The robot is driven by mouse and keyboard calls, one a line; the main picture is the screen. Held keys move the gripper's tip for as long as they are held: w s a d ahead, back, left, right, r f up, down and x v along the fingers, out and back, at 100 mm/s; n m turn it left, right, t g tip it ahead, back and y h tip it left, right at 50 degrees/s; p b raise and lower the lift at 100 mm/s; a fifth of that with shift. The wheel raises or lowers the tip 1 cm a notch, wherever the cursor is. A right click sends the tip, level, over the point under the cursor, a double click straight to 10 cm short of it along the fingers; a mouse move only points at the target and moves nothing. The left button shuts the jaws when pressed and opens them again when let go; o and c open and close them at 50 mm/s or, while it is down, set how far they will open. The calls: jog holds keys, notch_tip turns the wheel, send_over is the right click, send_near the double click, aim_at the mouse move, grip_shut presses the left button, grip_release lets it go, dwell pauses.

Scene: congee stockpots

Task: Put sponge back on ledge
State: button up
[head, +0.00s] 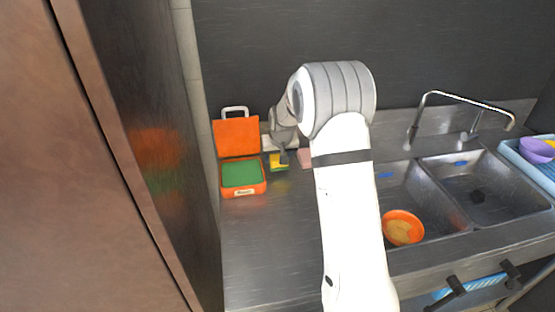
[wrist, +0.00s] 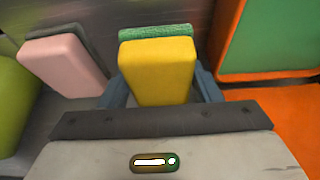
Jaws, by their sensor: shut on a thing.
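A yellow sponge with a green scrub side (wrist: 158,72) is between the two fingers of my gripper (wrist: 160,92) in the wrist view. The gripper is shut on it. In the head view the sponge (head: 279,166) shows just right of the orange box, low at the back of the counter, with my gripper (head: 283,157) above it. A pale ledge (head: 289,143) shows at the back behind it, partly hidden by my arm. I cannot tell whether the sponge touches the counter.
An open orange box (head: 257,188) with a green inside stands close left of the sponge. A pink sponge (head: 304,158) is close right, also in the wrist view (wrist: 63,64). A green thing (wrist: 14,100) is beyond it. The double sink (head: 405,190) holds an orange bowl (head: 402,228). The front-left counter is clear.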

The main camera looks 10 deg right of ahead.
jog(key=shift+f, duration=0.95)
jog(key=shift+f, duration=0.1)
jog(key=o, duration=0.7)
jog(key=shift+c, duration=0.2)
